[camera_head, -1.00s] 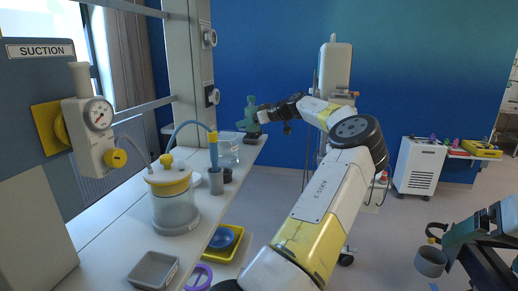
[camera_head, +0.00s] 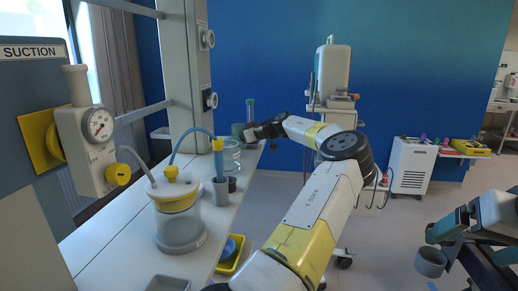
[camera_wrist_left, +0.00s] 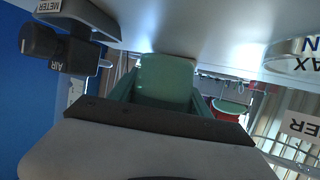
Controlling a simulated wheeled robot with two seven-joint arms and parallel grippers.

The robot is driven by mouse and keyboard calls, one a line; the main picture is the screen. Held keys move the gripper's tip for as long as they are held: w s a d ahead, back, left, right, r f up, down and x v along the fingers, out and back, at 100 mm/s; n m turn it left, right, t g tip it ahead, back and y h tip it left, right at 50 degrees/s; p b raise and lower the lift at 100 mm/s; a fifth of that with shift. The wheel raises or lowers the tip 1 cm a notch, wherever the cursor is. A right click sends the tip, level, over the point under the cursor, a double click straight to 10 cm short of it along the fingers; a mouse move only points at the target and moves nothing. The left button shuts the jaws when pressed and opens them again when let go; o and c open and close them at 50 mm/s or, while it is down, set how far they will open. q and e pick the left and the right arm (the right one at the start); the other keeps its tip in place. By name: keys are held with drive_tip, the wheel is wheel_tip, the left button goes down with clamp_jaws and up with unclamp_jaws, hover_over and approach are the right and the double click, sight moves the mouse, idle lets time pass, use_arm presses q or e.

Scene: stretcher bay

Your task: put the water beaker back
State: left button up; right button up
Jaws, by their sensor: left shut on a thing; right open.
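A clear beaker-like vessel (camera_head: 230,157) stands on the bench behind a grey cup with a blue tube. I cannot read a label on it. My left gripper (camera_head: 257,131) is at the far end of the bench, beyond that vessel, and is shut on a green thing (camera_head: 250,110). In the left wrist view a pale teal block (camera_wrist_left: 165,78) fills the space at the jaws; its full shape is hidden. My right gripper (camera_head: 445,228) is open at the lower right. A grey cup (camera_head: 431,262) shows just under it; I cannot tell whether they touch.
A suction gauge (camera_head: 98,125) is on the left panel. A yellow tray (camera_head: 232,262) lies beside the bench. A white cart (camera_head: 412,167) stands at the back right. Open floor lies between.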

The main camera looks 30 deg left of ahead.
use_arm(q)
drive_tip(key=shift+f, duration=1.85)
drive_tip(key=o, duration=1.5)
drive_tip(key=shift+f, duration=0.1)
drive_tip(key=v, duration=1.2)
